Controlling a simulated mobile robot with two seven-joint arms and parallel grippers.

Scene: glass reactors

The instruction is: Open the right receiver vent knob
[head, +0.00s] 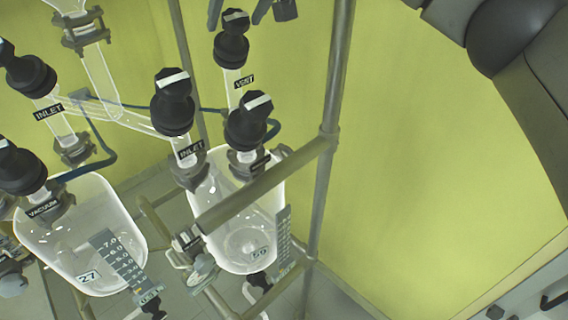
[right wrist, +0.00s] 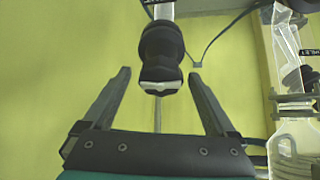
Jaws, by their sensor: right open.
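The right receiver (head: 240,225) is a clear glass vessel marked 59. Its vent knob (head: 231,50) is black with a white bar on its cap, above a glass neck with a partly legible vent label (head: 244,82). In the right wrist view, a black knob (right wrist: 161,45), seemingly this one, lies between and beyond the finger tips. My right gripper (head: 236,17) is open at the top edge of the head view, with one finger on each side of the knob. No contact shows. Most of the hand is cut off. My left gripper is not in view.
The inlet knob (head: 172,105) and another black knob (head: 246,125) stand close by on the same receiver. A metal frame post (head: 334,90) rises to the right. The left receiver (head: 60,245), marked 27, has its own knobs. Open space lies before the yellow wall (head: 430,170).

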